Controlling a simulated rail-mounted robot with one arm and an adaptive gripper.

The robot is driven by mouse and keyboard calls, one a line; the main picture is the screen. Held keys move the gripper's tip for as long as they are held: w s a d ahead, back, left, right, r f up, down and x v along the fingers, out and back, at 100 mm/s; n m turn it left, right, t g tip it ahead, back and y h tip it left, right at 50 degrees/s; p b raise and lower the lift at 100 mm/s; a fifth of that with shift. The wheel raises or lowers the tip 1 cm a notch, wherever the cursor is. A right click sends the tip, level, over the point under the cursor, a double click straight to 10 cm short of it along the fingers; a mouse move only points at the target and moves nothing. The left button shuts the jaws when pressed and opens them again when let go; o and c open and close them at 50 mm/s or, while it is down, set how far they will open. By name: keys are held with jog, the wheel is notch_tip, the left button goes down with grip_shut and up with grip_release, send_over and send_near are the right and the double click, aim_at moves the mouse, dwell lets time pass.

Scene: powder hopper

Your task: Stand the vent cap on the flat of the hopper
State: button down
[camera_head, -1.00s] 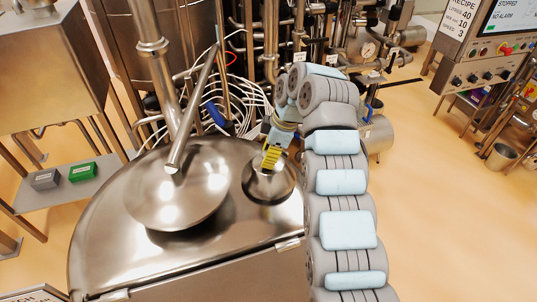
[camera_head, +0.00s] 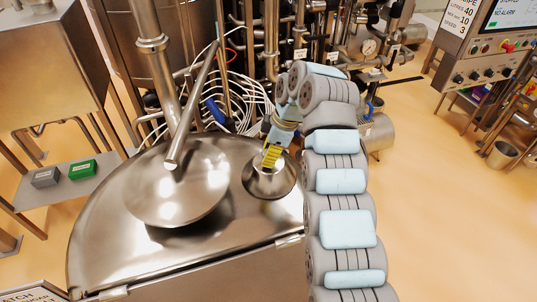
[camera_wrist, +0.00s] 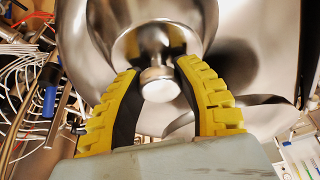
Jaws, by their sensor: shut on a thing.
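The vent cap (camera_wrist: 147,45) is a shiny steel piece with a round knob on top. In the wrist view its knob sits between the two yellow fingers of my gripper (camera_wrist: 160,88), which is shut on it. In the head view my gripper (camera_head: 271,157) points down at the right side of the hopper top, with the cap (camera_head: 266,184) below the fingers. The hopper (camera_head: 110,220) has a broad flat steel top. A round dark ring shows around the cap; I cannot tell whether the cap touches the surface beneath.
A large domed lid (camera_head: 178,190) with a slanted bar (camera_head: 192,110) stands left of the cap. Pipes and white cables (camera_head: 245,110) crowd behind the hopper. A shelf at left holds a grey box (camera_head: 45,177) and a green box (camera_head: 82,169). Bare steel shows at the hopper's front.

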jog(key=shift+f, duration=0.1)
jog(key=c, duration=0.7)
grip_release()
jog(key=shift+o, duration=0.2)
jog(key=v, duration=1.2)
